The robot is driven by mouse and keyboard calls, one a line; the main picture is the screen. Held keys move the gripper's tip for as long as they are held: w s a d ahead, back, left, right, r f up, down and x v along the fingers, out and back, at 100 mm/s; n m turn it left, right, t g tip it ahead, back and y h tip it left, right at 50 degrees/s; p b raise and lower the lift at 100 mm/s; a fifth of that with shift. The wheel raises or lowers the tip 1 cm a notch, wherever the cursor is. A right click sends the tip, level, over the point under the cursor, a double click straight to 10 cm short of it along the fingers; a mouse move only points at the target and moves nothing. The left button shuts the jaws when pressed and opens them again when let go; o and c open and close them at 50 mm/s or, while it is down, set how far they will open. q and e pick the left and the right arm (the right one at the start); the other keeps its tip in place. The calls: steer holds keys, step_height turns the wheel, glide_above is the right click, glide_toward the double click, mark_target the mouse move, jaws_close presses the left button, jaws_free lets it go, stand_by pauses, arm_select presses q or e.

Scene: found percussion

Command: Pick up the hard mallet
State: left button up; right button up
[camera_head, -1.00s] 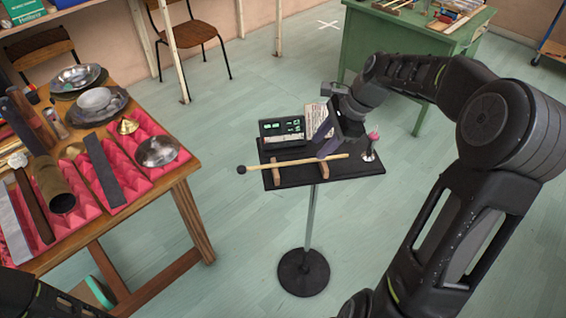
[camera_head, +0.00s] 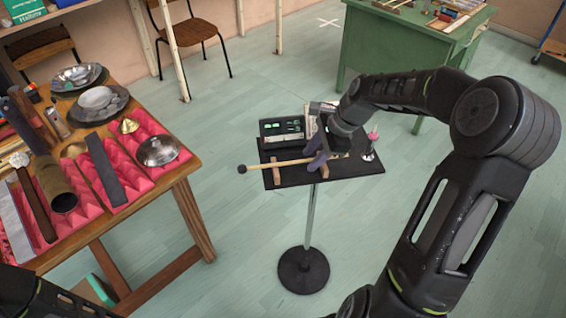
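The hard mallet (camera_head: 280,164) has a small dark head at its left end and a pale wooden shaft. It lies across two wooden rests (camera_head: 274,170) on a small black stand table (camera_head: 352,167). My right gripper (camera_head: 316,156) is at the shaft, right of its middle. Its two purplish fingers look apart, one on the far side and one on the near side of the shaft. They hide a short piece of it; the shaft's right end shows beyond them. Contact cannot be made out. Only part of my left arm shows at the lower left; its gripper is out of view.
A dark device with green displays (camera_head: 281,130) stands at the stand table's back. A pink-topped silver item (camera_head: 371,147) stands at its right. A wooden table (camera_head: 160,194) with metal objects on pink foam is at left. A green desk (camera_head: 432,48) is behind.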

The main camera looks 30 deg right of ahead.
stand_by(0.3)
jaws_close()
stand_by(1.3)
